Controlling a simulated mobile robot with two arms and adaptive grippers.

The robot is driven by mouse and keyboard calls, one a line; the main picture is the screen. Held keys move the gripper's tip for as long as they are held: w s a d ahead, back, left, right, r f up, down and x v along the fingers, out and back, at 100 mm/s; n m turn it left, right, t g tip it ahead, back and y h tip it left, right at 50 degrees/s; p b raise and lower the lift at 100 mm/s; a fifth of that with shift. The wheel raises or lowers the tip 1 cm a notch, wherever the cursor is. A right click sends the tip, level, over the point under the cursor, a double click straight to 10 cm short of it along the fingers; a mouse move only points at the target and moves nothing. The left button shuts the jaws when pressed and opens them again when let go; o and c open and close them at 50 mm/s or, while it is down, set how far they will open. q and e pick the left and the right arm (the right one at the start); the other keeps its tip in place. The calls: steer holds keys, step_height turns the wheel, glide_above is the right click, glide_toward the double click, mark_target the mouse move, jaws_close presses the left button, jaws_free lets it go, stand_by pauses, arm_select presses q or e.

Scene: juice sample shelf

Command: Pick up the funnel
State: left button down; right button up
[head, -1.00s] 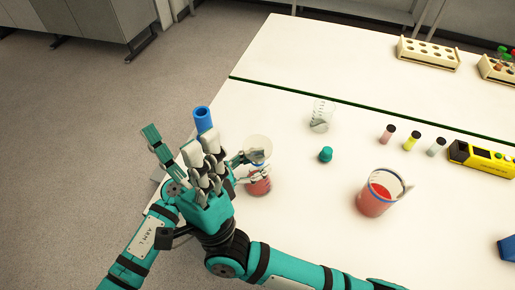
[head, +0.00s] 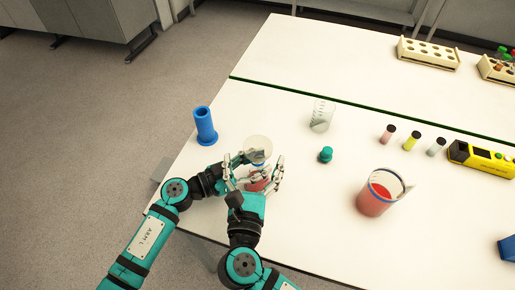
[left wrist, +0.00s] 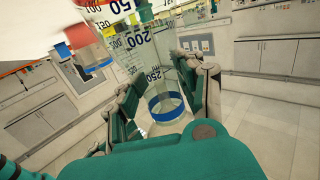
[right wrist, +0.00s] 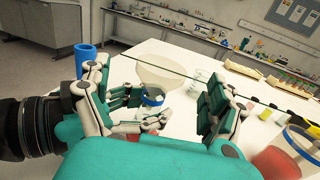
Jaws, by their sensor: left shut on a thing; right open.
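The funnel (head: 258,143) is a pale, translucent cone, wide end up, on top of a bottle of red liquid (head: 257,185). In the right wrist view the funnel (right wrist: 166,68) sits above the bottle's blue neck ring (right wrist: 152,98). My left gripper (head: 238,162) is at the bottle's left, shut on what looks like the bottle. In the left wrist view a clear, blue-ringed part (left wrist: 167,112) shows between its fingers. My right gripper (right wrist: 155,105) is open, with its fingers on either side of the funnel and bottle, apart from the funnel. The fingers hide much of the bottle.
A blue cylinder (head: 205,126) stands at the table's left edge. A clear beaker (head: 321,116), a teal stopper (head: 326,154) and a beaker of red liquid (head: 378,195) stand to the right.

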mark_target(258, 145)
steer(key=w, duration=0.3)
steer(key=w+d, duration=0.1)
steer(key=w, duration=0.1)
steer(key=shift+w+f, duration=0.1)
steer(key=shift+w, duration=0.2)
steer(key=c, duration=1.1)
